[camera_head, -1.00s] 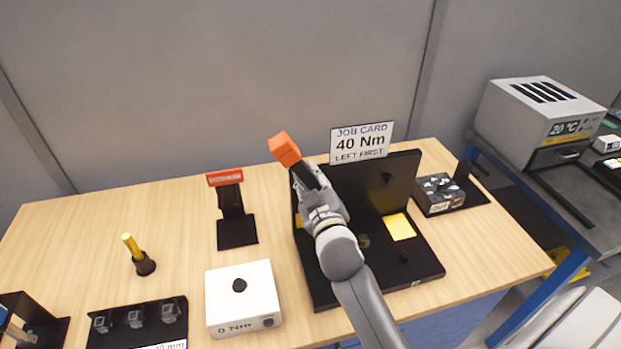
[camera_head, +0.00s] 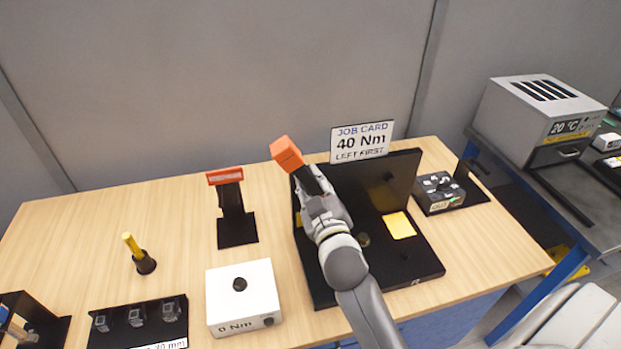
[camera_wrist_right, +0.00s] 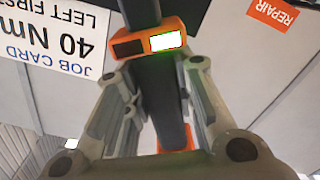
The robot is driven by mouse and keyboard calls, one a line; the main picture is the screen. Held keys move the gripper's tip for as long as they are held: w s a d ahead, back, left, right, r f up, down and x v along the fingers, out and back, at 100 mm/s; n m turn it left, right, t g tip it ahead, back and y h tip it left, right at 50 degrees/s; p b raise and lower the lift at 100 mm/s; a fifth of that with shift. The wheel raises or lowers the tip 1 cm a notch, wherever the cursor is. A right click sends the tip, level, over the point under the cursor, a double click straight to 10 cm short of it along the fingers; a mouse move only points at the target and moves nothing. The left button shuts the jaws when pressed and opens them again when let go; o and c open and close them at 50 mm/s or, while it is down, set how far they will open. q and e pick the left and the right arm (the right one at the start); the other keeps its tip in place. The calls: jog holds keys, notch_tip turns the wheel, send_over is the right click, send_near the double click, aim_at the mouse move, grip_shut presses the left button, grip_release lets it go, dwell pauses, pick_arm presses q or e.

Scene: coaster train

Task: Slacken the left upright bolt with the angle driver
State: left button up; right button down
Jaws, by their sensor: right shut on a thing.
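The angle driver (camera_head: 287,153) has an orange end block and a black body. My right gripper (camera_head: 316,193) is shut around the body, with the orange end raised above the left part of the black fixture (camera_head: 425,265). In the right wrist view the driver's black body (camera_wrist_right: 165,100) runs between the fingers, and its orange collar carries a bright, green-edged display (camera_wrist_right: 166,42). The left upright bolt is hidden behind my right arm and gripper. Whether the driver touches it cannot be told. My left gripper is out of view.
The job card (camera_head: 362,141) reads 40 Nm, left first. Left of the fixture stand a white 0 Nm box (camera_head: 243,297), a black stand with a red sign (camera_head: 235,225), a yellow-handled tool (camera_head: 138,252) and a socket rack (camera_head: 138,330). The table's left back is clear.

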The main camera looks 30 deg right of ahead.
jog(key=shift+v, duration=1.25)
jog(key=shift+r, duration=0.15)
